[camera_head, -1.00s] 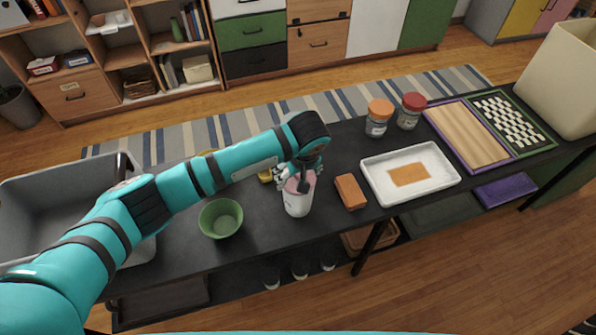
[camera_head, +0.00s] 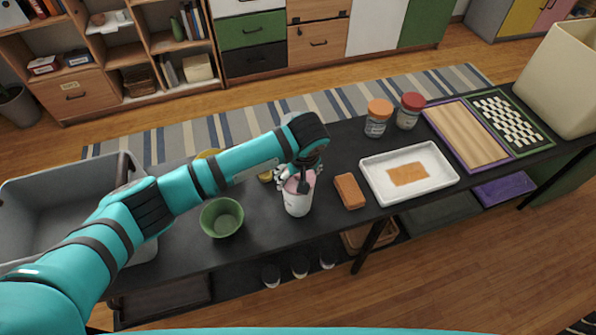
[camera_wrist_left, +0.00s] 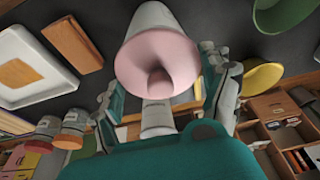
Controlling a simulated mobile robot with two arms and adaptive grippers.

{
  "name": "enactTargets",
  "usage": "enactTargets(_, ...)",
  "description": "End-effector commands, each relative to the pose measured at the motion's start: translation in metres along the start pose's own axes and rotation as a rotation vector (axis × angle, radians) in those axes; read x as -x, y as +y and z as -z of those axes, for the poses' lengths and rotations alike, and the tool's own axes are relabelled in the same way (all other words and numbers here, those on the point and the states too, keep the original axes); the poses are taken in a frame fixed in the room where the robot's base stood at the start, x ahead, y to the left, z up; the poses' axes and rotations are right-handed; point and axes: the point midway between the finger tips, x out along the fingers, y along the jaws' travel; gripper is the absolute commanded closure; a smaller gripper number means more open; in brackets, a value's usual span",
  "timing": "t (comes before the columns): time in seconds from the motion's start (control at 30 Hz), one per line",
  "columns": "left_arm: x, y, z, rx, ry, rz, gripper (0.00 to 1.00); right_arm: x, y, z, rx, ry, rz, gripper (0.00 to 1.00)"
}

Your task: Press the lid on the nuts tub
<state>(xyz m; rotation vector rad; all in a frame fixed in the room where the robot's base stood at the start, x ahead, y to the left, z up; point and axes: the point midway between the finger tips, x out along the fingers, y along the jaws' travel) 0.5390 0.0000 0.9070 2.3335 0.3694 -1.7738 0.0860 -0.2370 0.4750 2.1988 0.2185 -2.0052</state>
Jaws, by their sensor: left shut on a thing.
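A white tub (camera_head: 298,206), which I take for the nuts tub, stands on the dark table below my left gripper. A pink lid (camera_head: 294,185) with a central knob is at its mouth. My left gripper (camera_head: 299,177) points down with its fingers on either side of the lid, shut on it. In the left wrist view the pink lid (camera_wrist_left: 157,62) fills the space between the fingers, with the white tub (camera_wrist_left: 152,17) behind it. The lid appears in line with the tub; whether it is fully seated I cannot tell. My right gripper is out of view.
A green bowl (camera_head: 221,217) stands left of the tub, an orange-brown block (camera_head: 349,191) right. A white tray (camera_head: 445,184) lies farther right. Two jars (camera_head: 376,119) (camera_head: 409,111) stand behind it. A grey bin (camera_head: 60,180) is at the left. Bare table lies in front of the tub.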

Motion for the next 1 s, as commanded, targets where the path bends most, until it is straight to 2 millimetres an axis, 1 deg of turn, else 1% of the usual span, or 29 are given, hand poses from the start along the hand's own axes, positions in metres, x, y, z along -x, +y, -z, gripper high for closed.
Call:
enactTargets(0.57, 0.0001, 0.0001, -0.0003, 0.000, -0.001, 0.000, 0.42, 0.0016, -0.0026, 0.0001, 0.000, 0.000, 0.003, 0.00)
enactTargets(1.0, -0.0012, -0.0001, -0.0009, 0.000, -0.001, 0.001, 0.42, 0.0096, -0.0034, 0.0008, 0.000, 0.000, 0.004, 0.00)
